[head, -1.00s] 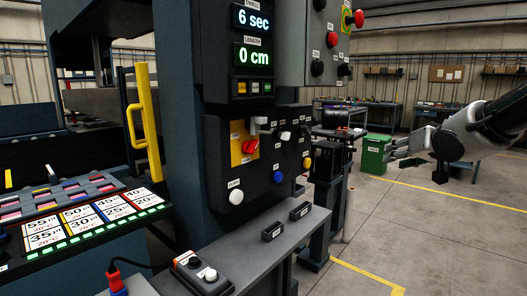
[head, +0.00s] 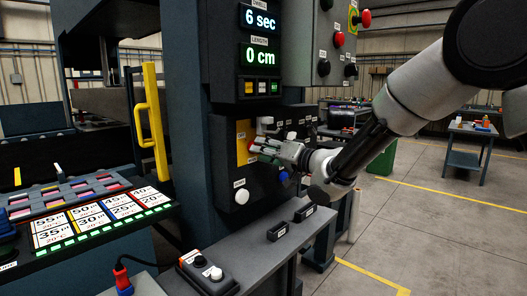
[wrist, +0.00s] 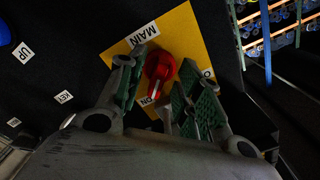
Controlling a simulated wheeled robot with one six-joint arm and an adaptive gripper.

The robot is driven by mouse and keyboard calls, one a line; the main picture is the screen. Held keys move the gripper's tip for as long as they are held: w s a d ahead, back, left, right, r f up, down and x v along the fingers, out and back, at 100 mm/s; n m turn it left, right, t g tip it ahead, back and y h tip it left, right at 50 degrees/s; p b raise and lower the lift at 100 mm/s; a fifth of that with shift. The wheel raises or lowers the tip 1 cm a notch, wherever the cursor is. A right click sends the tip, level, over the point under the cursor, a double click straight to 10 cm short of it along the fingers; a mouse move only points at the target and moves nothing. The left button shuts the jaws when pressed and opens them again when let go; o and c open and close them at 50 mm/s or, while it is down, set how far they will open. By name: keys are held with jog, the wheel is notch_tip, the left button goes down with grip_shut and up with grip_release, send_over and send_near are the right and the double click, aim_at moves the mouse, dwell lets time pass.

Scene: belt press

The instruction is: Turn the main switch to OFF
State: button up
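The main switch is a red rotary knob (wrist: 159,66) on a yellow plate (wrist: 183,35), marked MAIN, on the dark control panel. Its white pointer line points toward the ON label (wrist: 147,100) in the wrist view. My gripper (wrist: 157,72) is open, with its green-padded fingers on either side of the knob. I cannot tell whether the pads touch it. The OFF label is mostly hidden behind the right finger. In the head view my gripper (head: 259,148) is at the yellow plate (head: 241,142) and covers most of the knob.
A white button (head: 242,196) and a blue button (head: 283,176) are lower on the panel. A grey ledge (head: 262,256) juts out below. Displays above read 6 sec and 0 cm. A red button (head: 365,18) sits upper right.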

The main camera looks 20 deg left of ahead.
jog(key=shift+w+a, duration=0.15)
jog(key=shift+a, duration=0.05)
jog(key=shift+c, duration=0.4)
grip_shut()
